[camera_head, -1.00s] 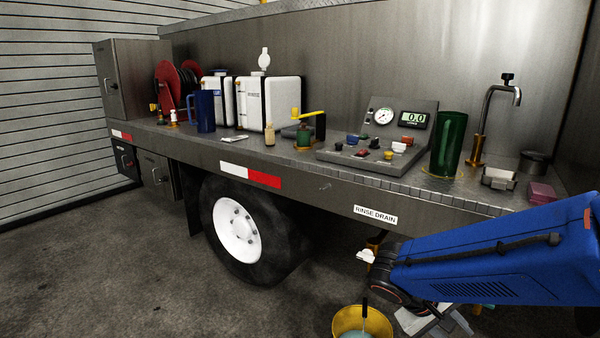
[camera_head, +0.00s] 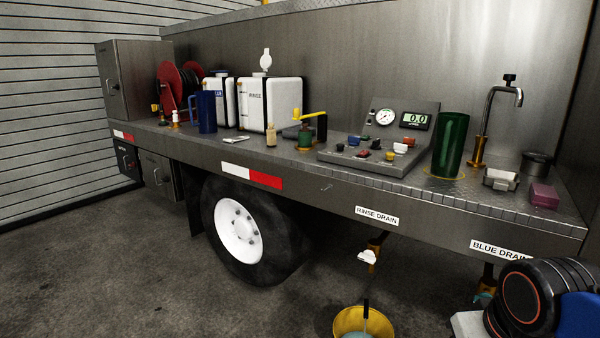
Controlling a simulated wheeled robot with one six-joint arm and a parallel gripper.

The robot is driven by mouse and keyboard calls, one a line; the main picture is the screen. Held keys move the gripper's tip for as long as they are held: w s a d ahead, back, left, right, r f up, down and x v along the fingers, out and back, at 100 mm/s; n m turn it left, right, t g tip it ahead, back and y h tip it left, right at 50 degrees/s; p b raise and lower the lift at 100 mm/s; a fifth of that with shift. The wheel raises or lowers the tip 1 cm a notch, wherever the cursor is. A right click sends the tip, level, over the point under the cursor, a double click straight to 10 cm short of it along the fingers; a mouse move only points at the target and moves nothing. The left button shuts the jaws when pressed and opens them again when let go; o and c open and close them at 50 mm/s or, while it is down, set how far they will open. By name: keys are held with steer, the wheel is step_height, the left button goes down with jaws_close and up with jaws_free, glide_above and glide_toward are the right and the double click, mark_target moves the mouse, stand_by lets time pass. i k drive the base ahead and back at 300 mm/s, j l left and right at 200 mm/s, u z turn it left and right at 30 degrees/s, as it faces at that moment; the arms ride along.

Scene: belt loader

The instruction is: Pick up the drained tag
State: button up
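No tag with readable "drained" wording shows. A small flat pale piece (camera_head: 231,139) lies on the truck's metal deck, left of the middle; its marking is too small to read. A small grey holder (camera_head: 501,179) with pale contents sits on the deck at the right, and I cannot tell what those contents are. My arm's dark wrist joint with an orange ring is at the bottom right, below the BLUE DRAIN label (camera_head: 499,249). The fingers of my gripper are outside the picture, so what they hold is hidden.
The deck carries a gauge panel (camera_head: 385,145), green cup (camera_head: 450,144), blue mug (camera_head: 205,111), RINSE tank (camera_head: 270,104), tap (camera_head: 485,120) and pink block (camera_head: 543,196). A yellow bucket (camera_head: 345,322) is under the RINSE DRAIN label (camera_head: 377,216) and its white-handled valve (camera_head: 367,256).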

mark_target(242, 138)
steer(key=i+j+u, duration=0.35)
steer(key=i+j, duration=1)
steer(key=i, duration=0.15)
